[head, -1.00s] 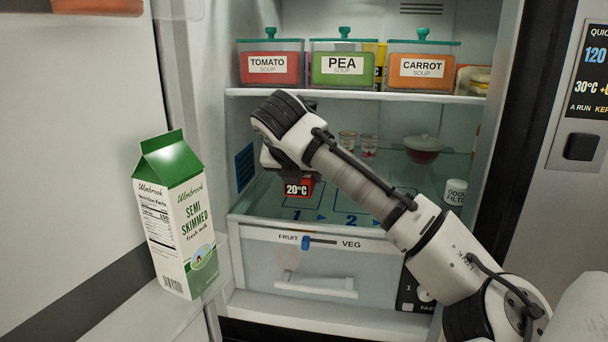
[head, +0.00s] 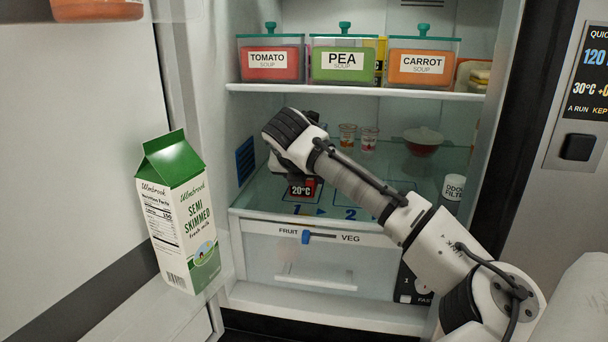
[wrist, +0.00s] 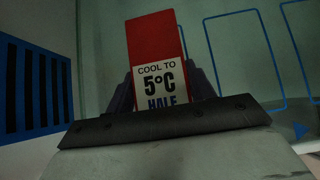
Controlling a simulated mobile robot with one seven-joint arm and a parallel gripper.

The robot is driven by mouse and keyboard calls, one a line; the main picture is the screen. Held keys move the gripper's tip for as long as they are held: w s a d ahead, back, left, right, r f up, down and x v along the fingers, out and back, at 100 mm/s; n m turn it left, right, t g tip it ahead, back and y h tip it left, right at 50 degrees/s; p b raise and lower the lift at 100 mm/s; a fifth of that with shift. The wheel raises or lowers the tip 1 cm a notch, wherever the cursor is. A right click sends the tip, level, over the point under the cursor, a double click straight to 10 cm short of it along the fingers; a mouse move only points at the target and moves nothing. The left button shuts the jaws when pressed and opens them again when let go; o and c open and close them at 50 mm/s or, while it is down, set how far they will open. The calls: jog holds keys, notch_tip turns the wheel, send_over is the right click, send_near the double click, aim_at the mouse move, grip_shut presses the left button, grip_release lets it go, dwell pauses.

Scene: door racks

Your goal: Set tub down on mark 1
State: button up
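The tub (head: 315,186) is a small red box with a black "20°C" panel, low over the glass shelf in the head view. Mark 1 (head: 298,210) is a blue numeral on the shelf front, just below the tub in the picture. Blue outlines lie right of the tub in the wrist view.
Mark 2 (head: 350,213) lies to the right. Small cups (head: 368,139) and a red lidded pot (head: 423,141) stand farther back, with an odour filter (head: 453,188) at right. Soup boxes (head: 344,60) fill the shelf above. A vent (head: 245,160) is on the left wall.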

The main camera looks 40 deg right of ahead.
jog(key=o, duration=0.4)
jog(key=shift+r, duration=0.2)
jog(key=b+v, duration=0.1)
jog(key=v, duration=0.3)
jog(key=shift+s+a, duration=0.1)
jog(key=shift+a, duration=0.05)
jog(key=s+a, duration=0.2)
jog(key=a, duration=0.1)
jog(key=s+a+b, duration=0.1)
jog(key=s+a, duration=0.2)
jog(key=s+a+b, duration=0.1)
jog(key=s+a, duration=0.2)
jog(key=shift+s+a+r, duration=0.1)
jog(key=shift+a+r, duration=0.1)
jog(key=shift+r, duration=0.1)
